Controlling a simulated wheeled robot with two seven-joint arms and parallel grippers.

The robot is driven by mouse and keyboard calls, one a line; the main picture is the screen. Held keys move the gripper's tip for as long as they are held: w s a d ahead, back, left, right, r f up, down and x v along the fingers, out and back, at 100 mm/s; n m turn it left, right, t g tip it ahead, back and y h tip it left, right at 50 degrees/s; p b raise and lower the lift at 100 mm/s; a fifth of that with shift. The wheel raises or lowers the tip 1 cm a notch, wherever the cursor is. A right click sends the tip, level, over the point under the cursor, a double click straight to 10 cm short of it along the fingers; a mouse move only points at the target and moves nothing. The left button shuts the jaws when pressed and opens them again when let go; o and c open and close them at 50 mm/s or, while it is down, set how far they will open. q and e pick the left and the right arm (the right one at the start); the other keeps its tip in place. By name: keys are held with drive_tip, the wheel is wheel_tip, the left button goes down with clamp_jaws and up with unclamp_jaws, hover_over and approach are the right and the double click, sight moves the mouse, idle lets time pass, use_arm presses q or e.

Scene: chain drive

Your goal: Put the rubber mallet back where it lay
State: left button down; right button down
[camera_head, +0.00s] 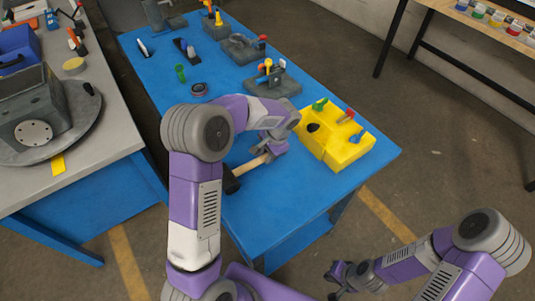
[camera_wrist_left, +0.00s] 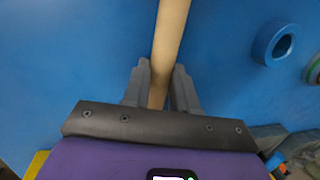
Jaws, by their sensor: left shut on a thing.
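The rubber mallet has a black head (camera_head: 231,181) and a pale wooden handle (camera_head: 251,164). It is at the near part of the blue table (camera_head: 285,210) in the head view. My left gripper (camera_head: 270,153) is shut on the handle. In the left wrist view, the handle (camera_wrist_left: 171,32) runs between the two grey fingers of my left gripper (camera_wrist_left: 160,90); the mallet head is out of that view. Whether the mallet touches the table is hard to tell. My right gripper (camera_head: 336,281) is empty, its fingers apart, over the floor at the lower right.
A yellow block (camera_head: 350,153) with coloured-handled pieces stands right of my left gripper. Grey fixtures (camera_head: 272,83), a green cup (camera_head: 180,72) and a dark disc (camera_head: 199,89) are farther back. A blue ring (camera_wrist_left: 275,44) shows in the left wrist view. The table's near side is clear.

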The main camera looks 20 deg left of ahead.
use_arm(q)
drive_tip(key=c, duration=0.9)
unclamp_jaws()
drive_tip(key=shift+f, duration=0.1)
drive_tip(key=shift+r, duration=0.3)
drive_tip(key=p+v, duration=0.3)
drive_tip(key=v, duration=0.8)
drive_tip(key=shift+r, duration=0.35)
